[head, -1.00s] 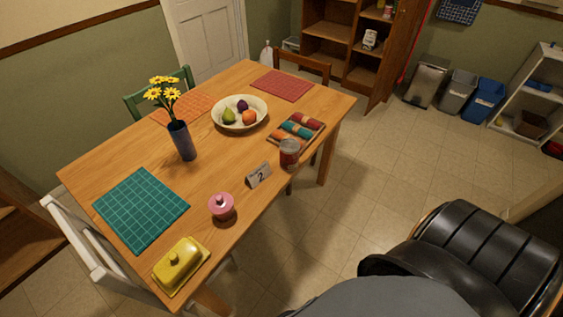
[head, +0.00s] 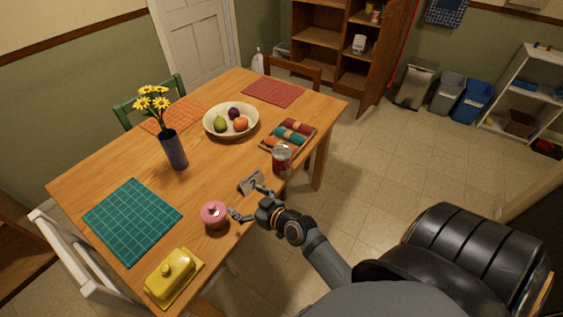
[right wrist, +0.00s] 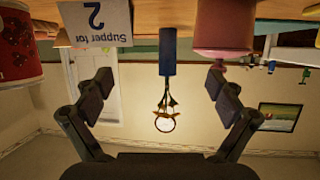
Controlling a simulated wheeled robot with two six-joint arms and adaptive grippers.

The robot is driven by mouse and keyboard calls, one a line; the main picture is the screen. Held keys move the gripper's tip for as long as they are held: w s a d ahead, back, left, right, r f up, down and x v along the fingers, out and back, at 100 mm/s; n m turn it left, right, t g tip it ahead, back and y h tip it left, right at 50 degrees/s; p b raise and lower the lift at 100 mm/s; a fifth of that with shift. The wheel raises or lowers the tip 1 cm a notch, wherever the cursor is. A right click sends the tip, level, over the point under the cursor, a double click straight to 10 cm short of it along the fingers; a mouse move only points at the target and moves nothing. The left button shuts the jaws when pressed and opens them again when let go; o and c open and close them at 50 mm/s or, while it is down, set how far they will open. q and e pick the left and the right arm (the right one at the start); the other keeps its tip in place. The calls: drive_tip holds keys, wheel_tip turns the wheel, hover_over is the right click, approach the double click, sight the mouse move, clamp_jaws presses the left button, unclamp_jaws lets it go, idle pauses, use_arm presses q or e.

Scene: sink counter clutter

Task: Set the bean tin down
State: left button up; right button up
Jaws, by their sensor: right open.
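The bean tin (head: 282,161), red with a greyish top, stands upright on the wooden table (head: 210,181) near its right edge, in front of the tray of rolls. Part of it shows at the left of the right wrist view (right wrist: 18,48), which is upside down. My right gripper (head: 250,203) is open and empty at the table's near edge, between the pink pot and the sign card. Its two fingers stand wide apart in the right wrist view (right wrist: 158,95). The tin is apart from it. My left gripper is not in view.
A sign card (head: 251,181) stands beside the tin, and a lidded pink pot (head: 214,214) is close to the gripper. A tray (head: 268,148) of colored rolls, a fruit bowl (head: 210,126), a flower vase (head: 173,150) and a yellow butter dish (head: 174,275) are also on the table.

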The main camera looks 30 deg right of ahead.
drive_tip(key=w+d+r+m+t+h, duration=0.2)
drive_tip(key=w+d+m+t+h, duration=0.15)
drive_tip(key=d+h, duration=0.2)
drive_tip(key=m+g+h, duration=0.2)
drive_tip(key=m+h, duration=0.3)
drive_tip(key=h, duration=0.2)
approach(283, 160)
drive_tip(key=x, duration=0.8)
drive_tip(key=shift+w+d+f, duration=0.15)
drive_tip(key=shift+w+d, duration=0.05)
drive_tip(key=shift+w, duration=0.05)
drive_tip(key=shift+w+d, duration=0.1)
drive_tip(key=shift+w, duration=0.1)
drive_tip(key=x, duration=0.4)
drive_tip(key=shift+w+d, duration=0.1)
drive_tip(key=shift+w, duration=0.35)
drive_tip(key=shift+s+r, duration=0.15)
drive_tip(key=shift+r, duration=0.2)
drive_tip(key=shift+c, duration=0.5)
drive_tip(key=c, duration=1.4)
drive_tip(key=shift+r, duration=0.1)
drive_tip(key=c, duration=0.4)
